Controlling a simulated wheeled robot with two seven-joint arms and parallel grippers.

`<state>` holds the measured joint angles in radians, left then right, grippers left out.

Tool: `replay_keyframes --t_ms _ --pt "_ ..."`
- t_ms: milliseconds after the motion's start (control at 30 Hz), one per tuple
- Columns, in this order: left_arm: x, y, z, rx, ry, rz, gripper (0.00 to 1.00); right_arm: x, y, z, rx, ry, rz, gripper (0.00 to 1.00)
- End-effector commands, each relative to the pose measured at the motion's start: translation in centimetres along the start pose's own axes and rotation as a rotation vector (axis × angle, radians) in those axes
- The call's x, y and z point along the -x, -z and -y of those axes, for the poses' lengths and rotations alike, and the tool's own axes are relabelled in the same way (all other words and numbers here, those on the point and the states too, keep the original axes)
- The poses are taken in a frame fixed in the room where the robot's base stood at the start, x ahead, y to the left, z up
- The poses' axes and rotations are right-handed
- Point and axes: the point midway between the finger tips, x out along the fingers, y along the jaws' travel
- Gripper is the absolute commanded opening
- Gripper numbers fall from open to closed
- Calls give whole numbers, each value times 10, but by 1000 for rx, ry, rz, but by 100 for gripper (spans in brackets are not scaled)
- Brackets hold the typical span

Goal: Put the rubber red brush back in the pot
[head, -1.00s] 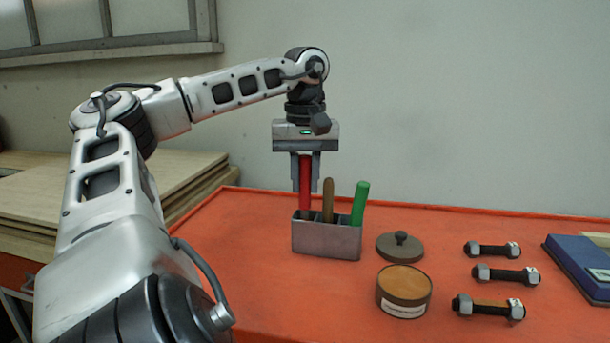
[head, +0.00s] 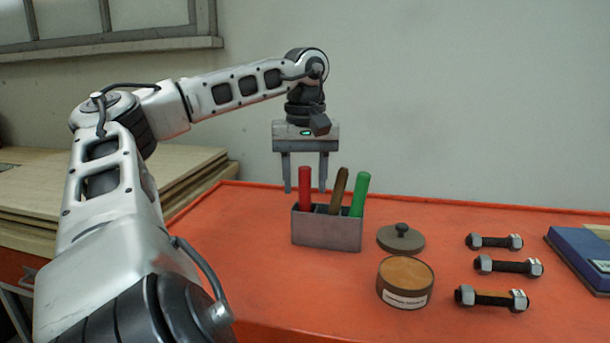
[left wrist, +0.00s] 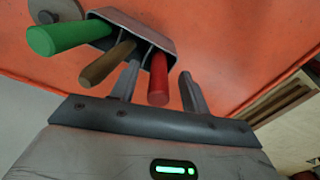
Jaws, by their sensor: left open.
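The red brush (head: 305,188) stands in the left compartment of the grey metal pot (head: 327,232), its red handle sticking up. Its lower end is hidden inside the pot. In the left wrist view the red handle (left wrist: 158,80) shows between the fingers, apart from them. My left gripper (head: 305,188) is open above the pot, with a fingertip on each side of the red handle. A brown handle (head: 340,190) and a green handle (head: 360,194) stand in the other compartments, both leaning right. My right gripper is not in view.
A round brown tin (head: 405,283) and its grey lid (head: 400,238) lie right of the pot. Several bolts with nuts (head: 508,265) lie farther right, near a blue box (head: 580,255). The orange table (head: 240,270) is clear left of the pot.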

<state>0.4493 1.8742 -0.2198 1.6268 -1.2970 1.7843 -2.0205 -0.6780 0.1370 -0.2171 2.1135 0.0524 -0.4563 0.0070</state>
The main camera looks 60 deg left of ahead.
Motion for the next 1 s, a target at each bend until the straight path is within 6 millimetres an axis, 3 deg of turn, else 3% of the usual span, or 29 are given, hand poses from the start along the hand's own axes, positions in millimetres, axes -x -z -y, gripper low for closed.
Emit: replay_keyframes --t_ms 133,267,700,1000 --pt "8 0 0 1 1 0 46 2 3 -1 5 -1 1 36" --pt "30 1 0 2 2 -2 46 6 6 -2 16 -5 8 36" --pt "132 1 0 4 2 -2 46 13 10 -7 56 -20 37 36" --pt "159 0 0 0 0 0 46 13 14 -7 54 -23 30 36"
